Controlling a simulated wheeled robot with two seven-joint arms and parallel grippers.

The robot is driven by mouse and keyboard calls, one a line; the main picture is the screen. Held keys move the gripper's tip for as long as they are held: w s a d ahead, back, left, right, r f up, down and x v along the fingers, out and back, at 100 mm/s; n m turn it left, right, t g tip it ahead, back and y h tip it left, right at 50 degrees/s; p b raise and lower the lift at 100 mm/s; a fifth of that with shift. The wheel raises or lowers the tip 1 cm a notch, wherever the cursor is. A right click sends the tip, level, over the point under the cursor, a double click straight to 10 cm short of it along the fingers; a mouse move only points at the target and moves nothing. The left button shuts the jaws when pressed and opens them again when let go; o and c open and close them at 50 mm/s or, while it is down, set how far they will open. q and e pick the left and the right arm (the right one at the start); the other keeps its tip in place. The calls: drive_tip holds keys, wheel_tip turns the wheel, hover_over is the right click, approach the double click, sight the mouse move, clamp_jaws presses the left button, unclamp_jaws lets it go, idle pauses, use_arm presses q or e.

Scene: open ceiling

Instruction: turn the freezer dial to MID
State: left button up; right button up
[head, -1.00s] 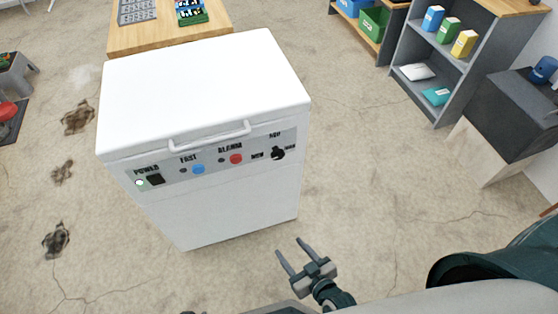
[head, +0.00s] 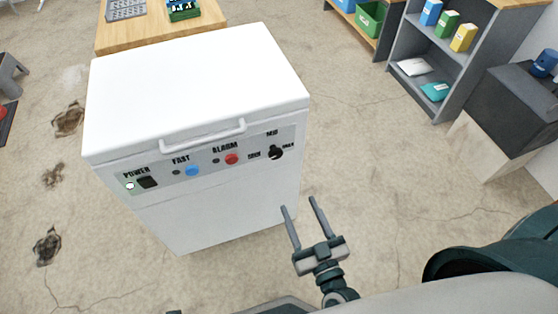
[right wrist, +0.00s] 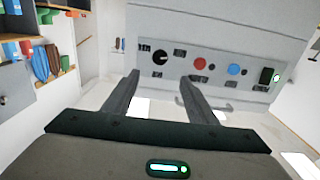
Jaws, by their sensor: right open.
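The white chest freezer (head: 195,90) stands in the middle of the head view, its lid closed. Its black dial (head: 276,153) is at the right end of the grey front panel (head: 215,166), with the MID label above it. The dial also shows in the right wrist view (right wrist: 159,58), where the panel appears upside down. The dial's pointer is too small to read surely. My right gripper (head: 299,203) is open and empty, in front of the freezer's right side, apart from it and lower in the picture than the dial. Its two fingers also show in the right wrist view (right wrist: 160,77).
The panel also has a red ALARM button (head: 232,159), a blue FAST button (head: 193,171) and a black POWER switch (head: 147,182). A handle (head: 203,137) juts out above them. A wooden table (head: 150,35) is behind the freezer; a grey shelf (head: 446,60) stands at right.

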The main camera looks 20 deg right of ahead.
sight(277, 156)
drive_tip(key=w, duration=1)
drive_tip(key=w+p, duration=0.1)
drive_tip(key=w, duration=0.4)
drive_tip(key=shift+w+a, duration=0.3)
use_arm(q)
drive_tip(key=shift+s+a+f, duration=0.1)
drive_tip(key=shift+s+f, duration=0.1)
drive_tip(key=shift+f, duration=1.3)
use_arm(e)
drive_tip(key=shift+w, duration=0.55)
drive_tip(key=c, duration=1.1)
drive_tip(key=shift+o, duration=0.2)
